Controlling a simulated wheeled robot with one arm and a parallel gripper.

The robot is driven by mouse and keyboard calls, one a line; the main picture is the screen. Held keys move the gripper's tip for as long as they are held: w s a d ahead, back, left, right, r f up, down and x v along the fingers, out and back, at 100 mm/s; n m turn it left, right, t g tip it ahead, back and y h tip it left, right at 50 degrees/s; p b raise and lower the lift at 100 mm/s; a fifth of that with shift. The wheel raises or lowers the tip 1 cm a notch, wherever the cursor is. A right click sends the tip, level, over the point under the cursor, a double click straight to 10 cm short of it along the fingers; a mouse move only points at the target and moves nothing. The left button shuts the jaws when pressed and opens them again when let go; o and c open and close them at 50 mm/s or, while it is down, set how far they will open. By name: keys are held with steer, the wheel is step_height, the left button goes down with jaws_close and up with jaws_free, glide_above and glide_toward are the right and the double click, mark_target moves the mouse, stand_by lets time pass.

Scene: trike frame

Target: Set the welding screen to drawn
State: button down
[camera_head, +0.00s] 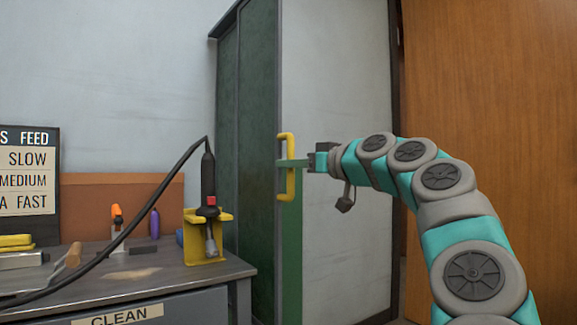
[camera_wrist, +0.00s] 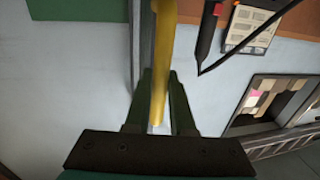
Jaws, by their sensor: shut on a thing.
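The welding screen (camera_head: 248,150) is dark green, with tall folded-looking panels in a dark frame left of centre in the head view. A yellow bar handle (camera_head: 291,186) stands upright at its leading edge, beside a brighter green strip (camera_head: 291,260). To the right of the handle the pale wall behind is uncovered. My gripper (camera_head: 284,163) reaches in from the right and is shut on the handle. In the wrist view the yellow handle (camera_wrist: 162,50) runs between the two fingers of my gripper (camera_wrist: 159,95).
A grey workbench (camera_head: 140,272) stands at the lower left, its drawer marked CLEAN. A torch (camera_head: 208,175) with a black cable sits in a yellow holder (camera_head: 226,243) near the screen. A feed sign (camera_head: 28,185) stands at far left. A wooden panel (camera_head: 490,100) is on the right.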

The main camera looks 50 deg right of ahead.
steer(key=shift+s, duration=0.1)
steer(key=c, duration=0.8)
jaws_free()
steer(key=shift+o, duration=0.2)
steer(key=shift+s, duration=0.1)
steer(key=s, duration=0.7)
steer(key=shift+s+a, duration=0.2)
steer(key=shift+s, duration=0.2)
